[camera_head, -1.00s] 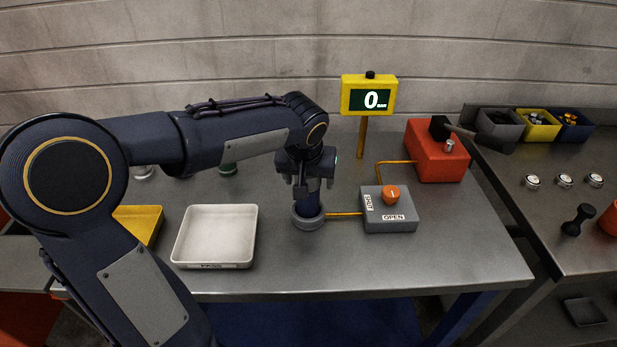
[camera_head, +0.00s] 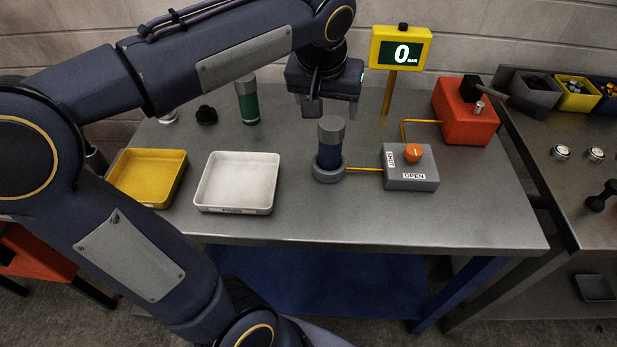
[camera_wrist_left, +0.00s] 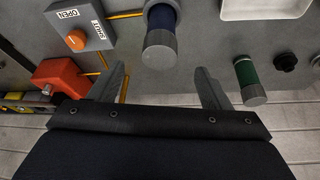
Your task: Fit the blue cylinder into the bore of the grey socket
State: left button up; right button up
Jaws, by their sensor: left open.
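The blue cylinder (camera_head: 329,155) with a grey top stands upright, its lower end inside the ring of the grey socket (camera_head: 329,172); how deep it sits is hidden. The cylinder also shows in the left wrist view (camera_wrist_left: 161,35), beyond the fingertips. My left gripper (camera_head: 330,106) is open and empty, above and slightly behind the cylinder, apart from it. Its two spread fingers show in the left wrist view (camera_wrist_left: 160,85) with nothing between them. My right gripper is in neither view.
A valve box (camera_head: 411,167) with an orange knob is piped to the socket. A white tray (camera_head: 236,209) and yellow tray (camera_head: 131,201) lie left. A green cylinder (camera_head: 247,105) stands behind. A gauge (camera_head: 400,49) reading 0 and a red box (camera_head: 466,112) stand at the back right.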

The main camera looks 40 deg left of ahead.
pick_arm(q)
jog(key=s+d+f+m+h, duration=0.1)
jog(key=s+d+f+h, duration=0.1)
jog(key=s+f, duration=0.4)
jog(key=s+d+f+m+t+h, duration=0.1)
jog(key=s+d+f+h, duration=0.2)
jog(key=s+f, duration=0.4)
jog(key=s, duration=0.4)
jog(key=shift+s+d, duration=0.2)
jog(key=shift+d, duration=0.2)
jog(key=shift+r, duration=0.1)
dwell(0.6)
